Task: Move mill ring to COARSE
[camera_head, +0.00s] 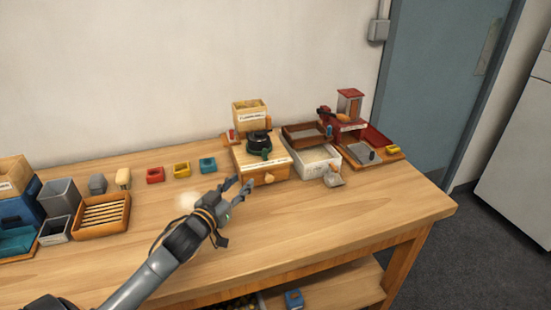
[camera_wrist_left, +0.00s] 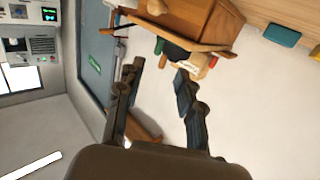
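The mill (camera_head: 262,171) is a wooden box with a drawer and a pale knob, toward the back right of the table. On its top sits a dark round part with a green piece at the front, which seems to be the mill ring (camera_head: 259,143). Its setting marks are too small to read. My left gripper (camera_head: 241,183) is open and empty, in front of and slightly left of the mill, apart from the ring. In the left wrist view the open fingers (camera_wrist_left: 160,68) show below the wooden mill (camera_wrist_left: 195,18). My right gripper is not in view.
A wooden hopper (camera_head: 249,112) stands behind the mill. A sieve (camera_head: 304,134) over a white bin (camera_head: 314,162) and a red device (camera_head: 349,105) stand to its right. Small red, yellow and teal boxes (camera_head: 208,164) line the back left. The front of the table (camera_head: 330,215) is clear.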

